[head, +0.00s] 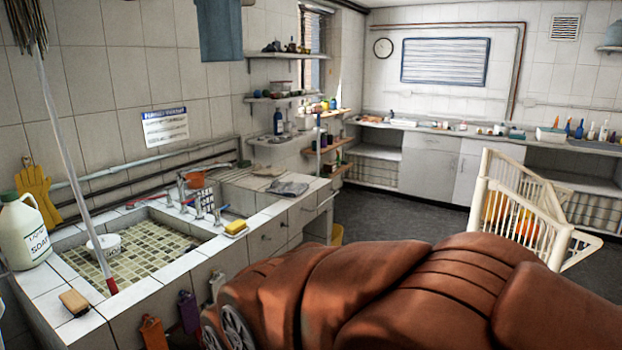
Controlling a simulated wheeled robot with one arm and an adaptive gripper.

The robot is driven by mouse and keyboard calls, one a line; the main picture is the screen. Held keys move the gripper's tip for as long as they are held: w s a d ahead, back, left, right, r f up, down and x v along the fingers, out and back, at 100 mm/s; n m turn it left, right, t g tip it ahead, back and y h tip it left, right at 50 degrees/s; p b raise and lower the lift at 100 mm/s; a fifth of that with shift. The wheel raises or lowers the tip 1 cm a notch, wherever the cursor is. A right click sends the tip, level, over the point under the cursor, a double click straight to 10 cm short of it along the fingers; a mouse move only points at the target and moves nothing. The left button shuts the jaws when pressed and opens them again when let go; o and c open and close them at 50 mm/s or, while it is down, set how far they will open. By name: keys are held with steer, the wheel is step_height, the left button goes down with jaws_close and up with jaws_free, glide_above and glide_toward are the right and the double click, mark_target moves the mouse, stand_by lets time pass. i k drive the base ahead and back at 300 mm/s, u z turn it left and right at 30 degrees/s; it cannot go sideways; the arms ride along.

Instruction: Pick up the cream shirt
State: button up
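I cannot make out a cream shirt for certain in the head view. A small beige flat item, perhaps folded cloth (268,171), lies on the tiled counter behind the taps, too small to identify. A grey folded cloth (287,188) lies in front of it near the counter's edge. My gripper does not show in this view.
A tiled sink (130,245) with taps fills the left, with a soap jug (24,236) and a yellow sponge (235,227) on its rim. A cream slatted rack (550,227) stands at right. Dark floor (395,210) is open beyond.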

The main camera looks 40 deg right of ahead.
mark_target(268, 171)
steer(key=z, duration=1.15)
